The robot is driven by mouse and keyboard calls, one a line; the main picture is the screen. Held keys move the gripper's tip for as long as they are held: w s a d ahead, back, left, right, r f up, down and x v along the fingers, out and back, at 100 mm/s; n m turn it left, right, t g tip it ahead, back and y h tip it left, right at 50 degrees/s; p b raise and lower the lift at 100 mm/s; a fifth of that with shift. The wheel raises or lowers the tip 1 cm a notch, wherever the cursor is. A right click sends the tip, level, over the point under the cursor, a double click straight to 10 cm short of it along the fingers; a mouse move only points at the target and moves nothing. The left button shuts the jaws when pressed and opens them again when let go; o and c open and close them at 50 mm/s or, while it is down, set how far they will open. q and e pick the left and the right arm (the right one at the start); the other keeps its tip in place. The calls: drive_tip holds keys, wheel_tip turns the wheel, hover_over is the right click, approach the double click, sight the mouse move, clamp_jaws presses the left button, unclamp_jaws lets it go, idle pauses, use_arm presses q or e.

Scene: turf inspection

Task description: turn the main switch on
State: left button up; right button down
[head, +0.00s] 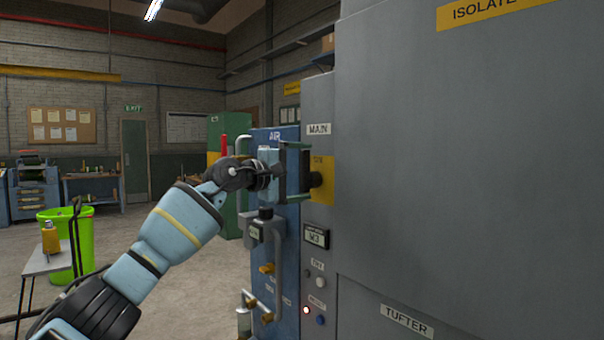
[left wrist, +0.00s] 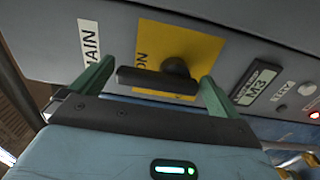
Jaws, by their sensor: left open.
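The main switch is a black knob with a bar handle (left wrist: 158,80) on a yellow plate (left wrist: 182,45). It sits on the grey machine panel under the MAIN label (left wrist: 90,42); the knob also shows in the head view (head: 316,180). My left gripper (head: 304,172) is open in front of the switch. In the left wrist view its green fingers (left wrist: 156,84) stand either side of the bar, which lies lengthwise between them. I cannot tell whether they touch it. ON is readable on the plate beside the knob. My right gripper is not in view.
Below the switch are an M3 display (head: 315,236), small buttons and a lit red lamp (head: 306,310). A blue AIR panel (head: 284,262) with pipes and yellow valves stands close left. A green bin (head: 72,262) and a small table (head: 45,262) stand farther left on open floor.

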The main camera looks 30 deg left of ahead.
use_arm(q)
drive_tip(key=v, duration=0.7)
drive_tip(key=shift+s+b, duration=0.25)
drive_tip(key=shift+b, duration=0.2)
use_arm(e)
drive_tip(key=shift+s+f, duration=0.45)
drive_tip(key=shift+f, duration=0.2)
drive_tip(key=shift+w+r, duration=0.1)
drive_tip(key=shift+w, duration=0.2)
